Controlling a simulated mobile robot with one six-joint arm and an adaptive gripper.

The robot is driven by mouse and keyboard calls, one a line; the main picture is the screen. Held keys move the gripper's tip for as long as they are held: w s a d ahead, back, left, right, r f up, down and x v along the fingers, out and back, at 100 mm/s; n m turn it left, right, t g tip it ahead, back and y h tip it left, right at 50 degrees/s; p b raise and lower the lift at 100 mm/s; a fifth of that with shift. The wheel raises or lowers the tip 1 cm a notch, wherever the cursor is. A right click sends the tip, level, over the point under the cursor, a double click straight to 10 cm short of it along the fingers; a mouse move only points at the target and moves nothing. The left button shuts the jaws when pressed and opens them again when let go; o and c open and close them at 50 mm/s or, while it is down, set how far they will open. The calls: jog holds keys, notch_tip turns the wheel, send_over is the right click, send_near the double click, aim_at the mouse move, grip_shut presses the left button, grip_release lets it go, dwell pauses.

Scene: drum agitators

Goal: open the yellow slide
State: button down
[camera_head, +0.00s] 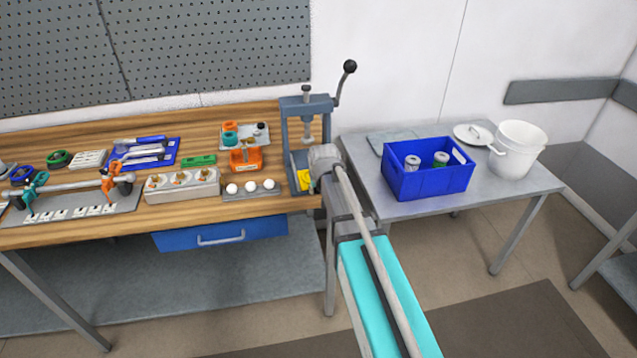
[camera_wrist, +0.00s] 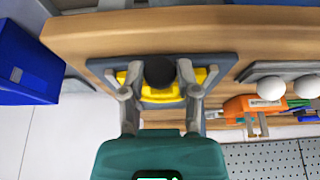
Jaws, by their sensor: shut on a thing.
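The yellow slide (camera_head: 305,179) sits low in the grey-blue press (camera_head: 291,130) at the bench's right end. In the wrist view the slide (camera_wrist: 202,76) shows as a yellow bar within the press's dark base plate (camera_wrist: 226,66), with a round black knob (camera_wrist: 159,72) at its middle. My gripper (camera_wrist: 158,76) has a finger on either side of the knob and is shut on it. In the head view my arm's end covers the fingers and part of the slide.
A rack with white balls (camera_head: 250,188) and an orange holder (camera_head: 246,158) stand left of the press. The press lever (camera_head: 341,84) rises at its right. A blue crate (camera_head: 429,183) stands on the side table, right of my arm. A blue drawer (camera_head: 221,234) is below the bench edge.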

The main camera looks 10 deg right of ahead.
jog(key=shift+s, duration=0.3)
jog(key=shift+c, duration=1.8)
grip_release()
jog(key=s+f+g, duration=0.1)
jog(key=s+g, duration=0.3)
jog(key=s, duration=1.7)
jog(key=shift+s+d+f, duration=0.25)
jog(key=shift+s+d, duration=0.05)
